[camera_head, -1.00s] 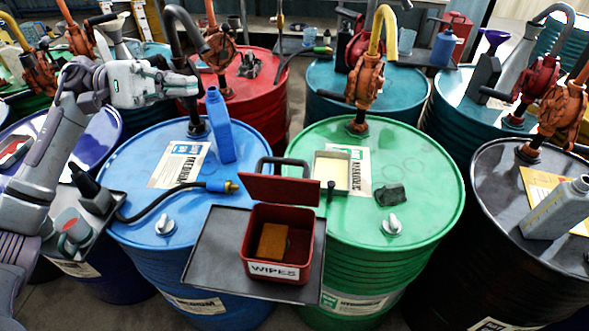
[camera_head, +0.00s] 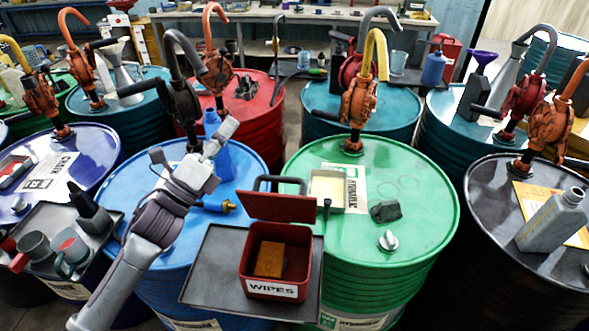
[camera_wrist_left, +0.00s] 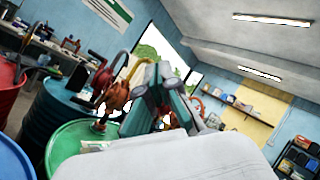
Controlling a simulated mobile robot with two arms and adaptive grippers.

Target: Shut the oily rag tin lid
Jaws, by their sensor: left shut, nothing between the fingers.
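The oily rag tin (camera_head: 311,268) is a red box labelled WIPES on a dark tray at the front. Its red lid (camera_head: 281,206) stands open at the back edge, with a dark handle behind it. An orange-brown block (camera_head: 269,260) lies inside. My left gripper (camera_head: 228,129) is over the blue drum, behind and left of the lid and apart from it. It is shut and empty. Its fingers also show in the left wrist view (camera_wrist_left: 158,92), pointing away from the tin, which is not seen there. My right gripper is not in view.
The tray (camera_head: 212,265) spans the front of the blue drum (camera_head: 135,198) and green drum (camera_head: 425,215). A shallow box (camera_head: 327,190) and dark rag (camera_head: 385,212) lie on the green drum.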

